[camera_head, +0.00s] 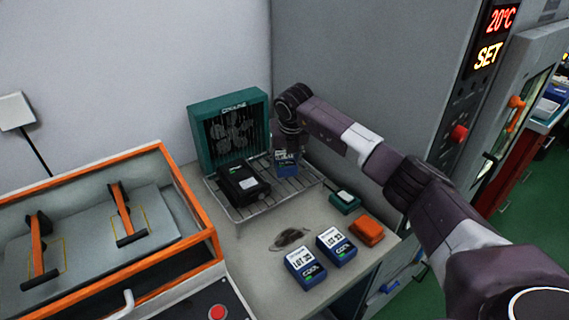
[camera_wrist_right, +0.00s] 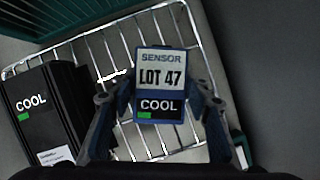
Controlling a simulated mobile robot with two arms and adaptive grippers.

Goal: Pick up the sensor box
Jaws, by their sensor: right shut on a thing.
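The sensor box (camera_wrist_right: 161,75) is blue with a white label reading SENSOR, LOT 47 and a green-marked COOL strip. In the head view it (camera_head: 286,161) is at the right side of the wire rack, partly hidden by my gripper above it. My right gripper (camera_wrist_right: 160,108) is shut on the sensor box, with one finger at each side of it. In the head view the right gripper (camera_head: 288,148) points down over the rack. Whether the box touches the rack is hard to tell. My left gripper is in neither view.
The wire rack (camera_head: 307,184) also bears a black box (camera_head: 243,185) marked COOL, before a green fan unit (camera_head: 231,130). Two blue boxes (camera_head: 306,266) (camera_head: 336,246), a green item (camera_head: 345,202) and an orange item (camera_head: 367,231) lie on the bench. An orange-framed fixture (camera_head: 205,225) stands left.

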